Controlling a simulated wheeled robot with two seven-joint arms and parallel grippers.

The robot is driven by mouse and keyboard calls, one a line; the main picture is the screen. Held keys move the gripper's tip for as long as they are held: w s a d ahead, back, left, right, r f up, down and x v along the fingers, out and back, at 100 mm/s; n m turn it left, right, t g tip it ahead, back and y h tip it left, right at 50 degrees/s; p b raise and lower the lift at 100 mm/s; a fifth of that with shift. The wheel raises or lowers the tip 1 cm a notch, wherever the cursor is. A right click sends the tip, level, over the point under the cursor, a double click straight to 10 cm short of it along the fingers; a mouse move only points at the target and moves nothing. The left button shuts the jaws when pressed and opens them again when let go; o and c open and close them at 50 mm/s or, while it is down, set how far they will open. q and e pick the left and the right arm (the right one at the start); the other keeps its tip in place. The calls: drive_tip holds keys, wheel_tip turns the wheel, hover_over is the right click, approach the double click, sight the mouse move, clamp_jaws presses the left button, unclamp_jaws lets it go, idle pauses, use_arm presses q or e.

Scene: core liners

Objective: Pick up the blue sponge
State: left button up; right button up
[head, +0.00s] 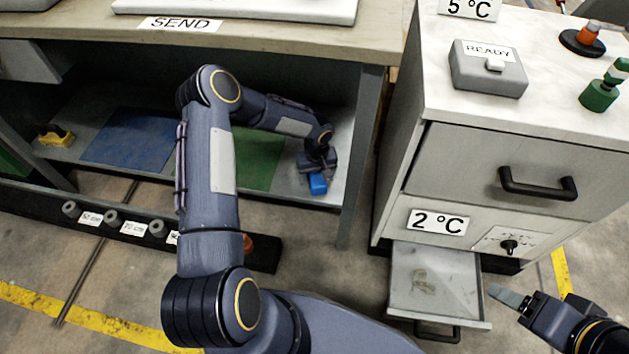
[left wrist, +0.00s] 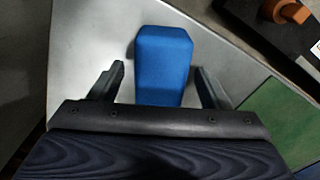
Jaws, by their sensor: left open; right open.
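The blue sponge (head: 317,184) lies on the lower shelf of the workbench, right of the green mat. In the left wrist view the sponge (left wrist: 163,62) is a blue block with its near end between the two fingers. My left gripper (head: 316,172) is at the sponge, reaching down under the bench top. In the left wrist view the left gripper (left wrist: 160,85) is open, with a gap between each finger and the sponge. My right gripper (head: 517,303) is open and empty at the lower right, by the open drawer; its far finger is hard to make out.
The shelf (head: 292,187) also bears a green mat (head: 256,158), a blue mat (head: 130,140) and a yellow-and-black item (head: 56,136). The bench top (head: 280,38) overhangs it. A cabinet (head: 400,200) with an open lower drawer (head: 435,282) stands right. A black rack (head: 150,228) runs in front.

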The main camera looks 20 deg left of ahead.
sight(317, 175)
use_arm(q)
drive_tip(key=c, duration=1.1)
drive_tip(key=shift+o, duration=0.2)
drive_tip(key=shift+r+p, duration=0.35)
drive_tip(key=shift+r, duration=0.05)
wheel_tip(317, 175, up, 2)
drive_tip(key=shift+r+p, duration=0.15)
drive_tip(key=shift+p, duration=0.45)
drive_tip(key=s+r+p, duration=0.3)
drive_tip(key=s+r, duration=0.6)
drive_tip(key=s, duration=0.5)
drive_tip(key=shift+d+r, duration=0.4)
